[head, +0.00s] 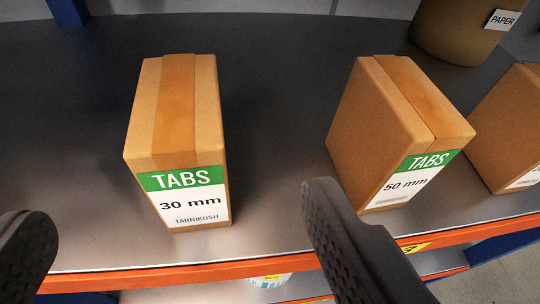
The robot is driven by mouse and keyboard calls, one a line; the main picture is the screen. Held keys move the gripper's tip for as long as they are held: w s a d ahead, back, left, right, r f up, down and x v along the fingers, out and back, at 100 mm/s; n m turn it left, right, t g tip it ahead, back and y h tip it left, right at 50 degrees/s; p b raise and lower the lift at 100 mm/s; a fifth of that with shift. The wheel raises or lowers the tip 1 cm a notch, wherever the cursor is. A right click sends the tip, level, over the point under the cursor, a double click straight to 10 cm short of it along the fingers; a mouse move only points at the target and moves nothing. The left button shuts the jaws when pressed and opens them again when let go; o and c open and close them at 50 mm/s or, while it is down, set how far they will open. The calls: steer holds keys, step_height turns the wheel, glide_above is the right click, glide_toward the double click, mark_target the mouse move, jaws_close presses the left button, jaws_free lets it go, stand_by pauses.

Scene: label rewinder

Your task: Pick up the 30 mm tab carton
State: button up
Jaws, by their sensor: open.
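The 30 mm tab carton (178,140) is a tall brown box with tape along its top. Its front label has a green TABS band and reads 30 mm. It stands upright on a dark grey metal shelf (270,130), left of the picture's middle. My gripper (172,222) is open and empty. Its two dark fingers show at the lower left and lower middle, in front of the carton and to either side of it. Neither finger appears to touch the carton.
A similar 50 mm tab carton (385,130) stands to the right, close behind the right finger in the picture. Another brown carton (505,125) is cut off at the right edge. A round brown container (455,30) labelled PAPER stands behind. An orange shelf edge (200,273) runs along the front.

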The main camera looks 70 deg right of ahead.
mark_target(176, 114)
steer(key=x, duration=0.7)
steer(key=shift+w+f, duration=0.1)
steer(key=shift+w+a+x, duration=0.1)
steer(key=shift+w+x, duration=0.05)
steer(key=shift+x, duration=1.5)
steer(key=shift+w+a+x, duration=0.15)
steer(key=shift+x, duration=1.55)
steer(key=c, duration=1.6)
